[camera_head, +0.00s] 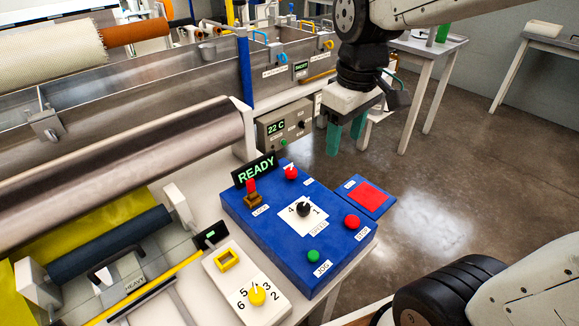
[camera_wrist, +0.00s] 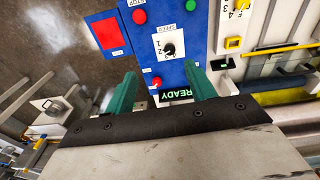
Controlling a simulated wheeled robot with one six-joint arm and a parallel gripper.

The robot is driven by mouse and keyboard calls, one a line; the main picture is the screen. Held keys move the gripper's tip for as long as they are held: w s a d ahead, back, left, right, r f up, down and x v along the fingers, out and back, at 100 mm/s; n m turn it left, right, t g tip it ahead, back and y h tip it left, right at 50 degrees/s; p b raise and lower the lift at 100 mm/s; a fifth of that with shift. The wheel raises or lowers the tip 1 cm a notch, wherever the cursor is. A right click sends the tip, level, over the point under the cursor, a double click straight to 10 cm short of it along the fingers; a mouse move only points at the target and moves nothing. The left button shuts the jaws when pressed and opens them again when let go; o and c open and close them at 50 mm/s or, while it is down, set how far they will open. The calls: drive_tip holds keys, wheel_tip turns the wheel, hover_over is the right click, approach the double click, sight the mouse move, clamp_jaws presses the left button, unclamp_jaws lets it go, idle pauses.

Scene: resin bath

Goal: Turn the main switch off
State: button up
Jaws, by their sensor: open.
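The blue control panel (camera_head: 262,226) carries a red knob (camera_head: 291,174) at its back edge, beside a small label too small to read. A red lever on a brown base (camera_head: 252,194) stands to its left. I cannot tell from the labels which is the main switch. My gripper (camera_head: 345,138) is open and empty in the air, behind and right of the panel, touching nothing. In the wrist view, the red knob (camera_wrist: 156,82) shows between the two green fingers (camera_wrist: 163,84), beyond their tips; the lever is not clearly visible there.
The panel also has a lit READY display (camera_head: 255,170), a speed dial (camera_head: 303,209), a red stop button (camera_head: 352,221) and a green jog button (camera_head: 313,256). A red pad (camera_head: 369,195) lies at the right. A 22 C controller (camera_head: 284,127) stands behind.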

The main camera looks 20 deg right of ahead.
drive_tip(key=w+a+f+n, duration=0.1)
drive_tip(key=w+f+n, duration=0.55)
drive_tip(key=w, duration=0.75)
drive_tip(key=n, duration=0.2)
hover_over(291, 170)
drive_tip(key=shift+g, duration=0.4)
wheel_tip(291, 170, down, 11)
drive_tip(key=shift+s+f, duration=0.1)
wheel_tip(291, 170, down, 8)
drive_tip(key=shift+r, duration=0.1)
drive_tip(key=c, duration=1)
